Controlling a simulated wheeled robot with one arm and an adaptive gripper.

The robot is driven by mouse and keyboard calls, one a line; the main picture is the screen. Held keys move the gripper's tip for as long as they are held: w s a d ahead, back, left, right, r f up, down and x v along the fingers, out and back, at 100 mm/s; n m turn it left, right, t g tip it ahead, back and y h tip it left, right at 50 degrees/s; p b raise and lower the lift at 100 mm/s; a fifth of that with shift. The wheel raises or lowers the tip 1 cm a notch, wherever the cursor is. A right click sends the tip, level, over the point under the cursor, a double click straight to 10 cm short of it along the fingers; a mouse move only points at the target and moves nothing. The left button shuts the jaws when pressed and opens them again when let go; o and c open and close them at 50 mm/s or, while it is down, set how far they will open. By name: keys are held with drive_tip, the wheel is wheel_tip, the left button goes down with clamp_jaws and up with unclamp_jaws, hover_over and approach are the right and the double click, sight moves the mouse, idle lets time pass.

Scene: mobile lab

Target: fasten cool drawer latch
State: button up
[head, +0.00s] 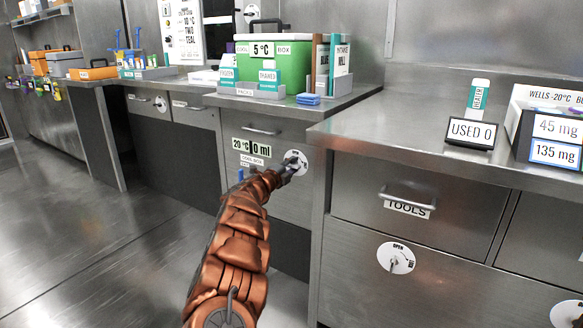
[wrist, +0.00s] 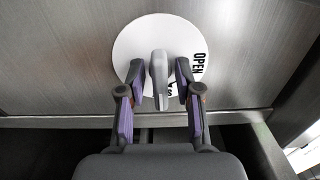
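The cool drawer (head: 270,190) is closed, under the counter that bears the green cool box. Its latch is a white disc (head: 303,156) with a grey lever, partly hidden by my gripper (head: 288,168) in the head view. In the wrist view the white disc (wrist: 132,42) shows "OPEN" on its right side and other lettering mostly hidden lower down. The latch lever (wrist: 159,78) points down in that view, between the fingers of my gripper (wrist: 160,76). The fingers stand apart, one on each side of the lever, with gaps visible.
The green cool box (head: 290,62) stands above. The floor (head: 100,240) at left is clear.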

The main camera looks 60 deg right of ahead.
drive_tip(key=shift+a, duration=0.15)
drive_tip(key=shift+s+a, duration=0.15)
drive_tip(key=shift+a, duration=2.8)
drive_tip(key=shift+s+a, duration=0.1)
drive_tip(key=shift+a, duration=2.8)
